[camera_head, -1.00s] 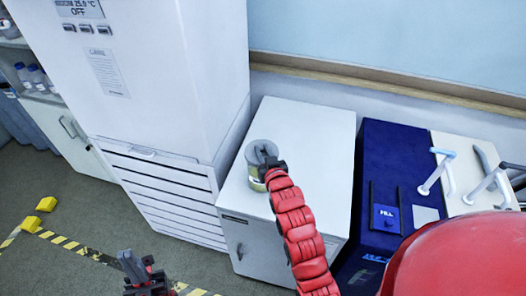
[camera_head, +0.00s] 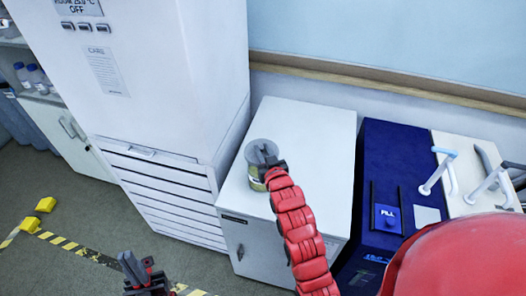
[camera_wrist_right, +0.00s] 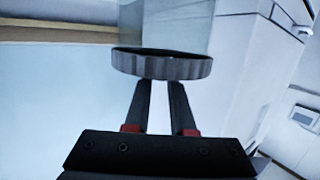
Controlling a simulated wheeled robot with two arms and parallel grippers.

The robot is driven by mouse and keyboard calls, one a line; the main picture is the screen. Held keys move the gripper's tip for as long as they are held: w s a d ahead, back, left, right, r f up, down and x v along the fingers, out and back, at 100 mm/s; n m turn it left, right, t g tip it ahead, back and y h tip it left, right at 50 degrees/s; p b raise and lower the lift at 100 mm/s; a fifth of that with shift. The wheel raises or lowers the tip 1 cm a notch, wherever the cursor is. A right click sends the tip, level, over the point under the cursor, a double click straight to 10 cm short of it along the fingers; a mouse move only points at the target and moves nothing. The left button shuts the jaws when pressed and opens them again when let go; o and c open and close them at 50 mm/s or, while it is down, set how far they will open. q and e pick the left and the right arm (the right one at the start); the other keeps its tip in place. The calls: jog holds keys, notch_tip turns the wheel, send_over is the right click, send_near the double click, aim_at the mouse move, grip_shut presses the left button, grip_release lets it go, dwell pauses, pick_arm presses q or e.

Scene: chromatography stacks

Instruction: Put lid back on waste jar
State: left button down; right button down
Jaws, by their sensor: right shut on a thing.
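The waste jar (camera_head: 257,180) stands on the white cabinet, with a yellowish label or content low on its side. The grey lid (camera_head: 256,151) is at the jar's mouth. In the right wrist view the ribbed lid (camera_wrist_right: 162,66) lies against the pale glass of the jar (camera_wrist_right: 180,28); whether it is fully seated I cannot tell. My right gripper (camera_head: 268,160) is shut on the lid, and its two dark fingers (camera_wrist_right: 161,85) reach the lid's edge. My left gripper (camera_head: 133,268) hangs low over the floor, away from the jar; its jaw opening is unclear.
The white cabinet top (camera_head: 315,125) is clear around the jar. A tall white unit (camera_head: 180,80) stands close on the left. A blue instrument (camera_head: 390,160) and a white one with handles (camera_head: 470,160) stand on the right. A wall rail (camera_head: 390,85) runs behind.

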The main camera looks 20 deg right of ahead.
dwell(0.3)
jog(key=c, duration=0.7)
grip_release()
jog(key=shift+o, duration=0.4)
jog(key=o, duration=0.4)
jog(key=shift+r+p, duration=0.55)
jog(key=shift+r, duration=2.95)
grip_shut()
